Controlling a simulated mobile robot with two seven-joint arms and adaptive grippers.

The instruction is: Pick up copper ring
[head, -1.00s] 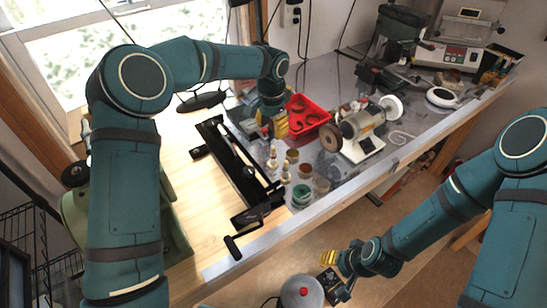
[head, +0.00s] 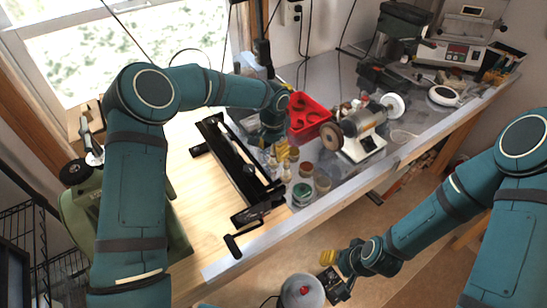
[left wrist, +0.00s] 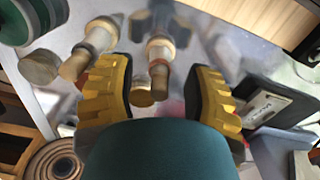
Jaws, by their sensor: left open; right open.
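I cannot make out a copper ring for certain in either view. My left gripper (head: 281,153) is low over the workbench, among small bottles and jars. In the left wrist view its two yellow fingers (left wrist: 157,92) are apart. Small bottles with tan caps (left wrist: 95,45) show beyond and between the fingers; contact is unclear. A brown round thing with concentric rings (left wrist: 55,162) lies at the lower left there, partly cut off. My right gripper (head: 335,272) is open and empty, in front of the bench over the floor.
A red tray (head: 308,112) with curved dark slots lies behind my left gripper. A polishing machine (head: 362,130) stands to its right. A green-topped jar (head: 302,192) stands near the bench's front edge. A black clamp-like frame (head: 240,170) lies to the left on wood.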

